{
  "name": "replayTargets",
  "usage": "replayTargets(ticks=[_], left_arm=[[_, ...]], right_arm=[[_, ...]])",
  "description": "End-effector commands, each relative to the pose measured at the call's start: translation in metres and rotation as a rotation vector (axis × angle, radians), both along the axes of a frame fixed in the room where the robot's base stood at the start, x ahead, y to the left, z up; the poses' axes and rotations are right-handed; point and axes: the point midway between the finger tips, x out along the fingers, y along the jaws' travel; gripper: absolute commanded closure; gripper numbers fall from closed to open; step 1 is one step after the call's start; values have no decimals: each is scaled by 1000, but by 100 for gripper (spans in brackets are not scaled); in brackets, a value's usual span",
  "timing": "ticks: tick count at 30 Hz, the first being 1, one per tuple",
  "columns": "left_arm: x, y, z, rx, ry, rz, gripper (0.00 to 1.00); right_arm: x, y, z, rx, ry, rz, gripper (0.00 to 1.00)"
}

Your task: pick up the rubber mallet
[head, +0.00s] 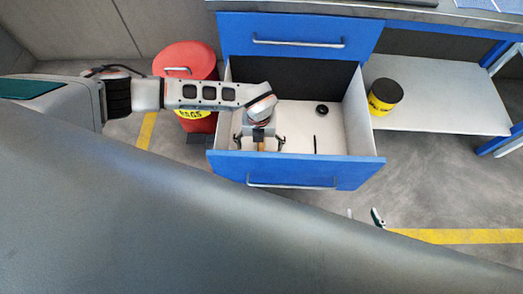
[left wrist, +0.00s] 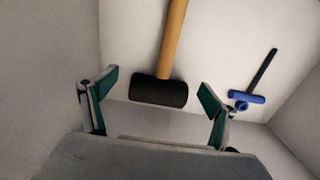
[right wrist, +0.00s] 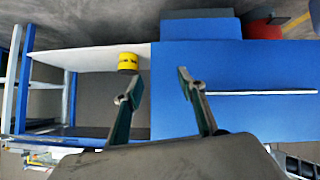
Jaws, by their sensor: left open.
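The rubber mallet lies in the open drawer (head: 339,151). Its black head (left wrist: 158,92) and wooden handle (left wrist: 172,40) show in the left wrist view, with the head between and just beyond my open left fingers. My left gripper (head: 259,141) reaches down into the left part of the drawer; in the head view it hides most of the mallet, leaving a bit of wood visible. No contact between fingers and mallet is visible. My right gripper (right wrist: 157,88) is open and empty in front of the blue drawer fronts; its fingertips also show low in the head view (head: 364,215).
The drawer also holds a black round item (head: 322,109) and a slim black tool with a blue end (left wrist: 258,82). Drawer walls stand close around my left gripper. A red rags bin (head: 186,62) is at left; a yellow-black can (head: 384,96) sits on the right shelf.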

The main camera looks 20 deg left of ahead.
Motion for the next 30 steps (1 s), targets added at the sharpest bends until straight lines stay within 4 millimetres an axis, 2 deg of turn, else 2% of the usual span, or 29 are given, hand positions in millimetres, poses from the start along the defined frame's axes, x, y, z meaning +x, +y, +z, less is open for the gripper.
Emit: replayTargets(ticks=[1, 7, 15, 16, 24, 26, 30], left_arm=[[-3, -2, -11, 0, 7, 0, 13], [-3, -4, -41, 2, 9, 1, 13], [0, -5, -43, 0, 0, 0, 13], [0, -5, -43, 0, 0, 0, 16], [0, -5, -43, 0, 2, 0, 86], [0, -5, -43, 0, 2, 0, 100], [0, -6, -43, -1, 1, 0, 100]], right_arm=[[0, -1, -4, -3, 2, 1, 60], [-3, -3, -14, -11, 12, 4, 60], [5, -2, -2, -12, -14, 11, 60], [6, -2, -2, -11, -15, 11, 60], [5, -2, -5, -12, -11, 12, 60], [4, -2, -6, -12, -9, 12, 60], [3, -2, -8, -13, -6, 12, 60]])
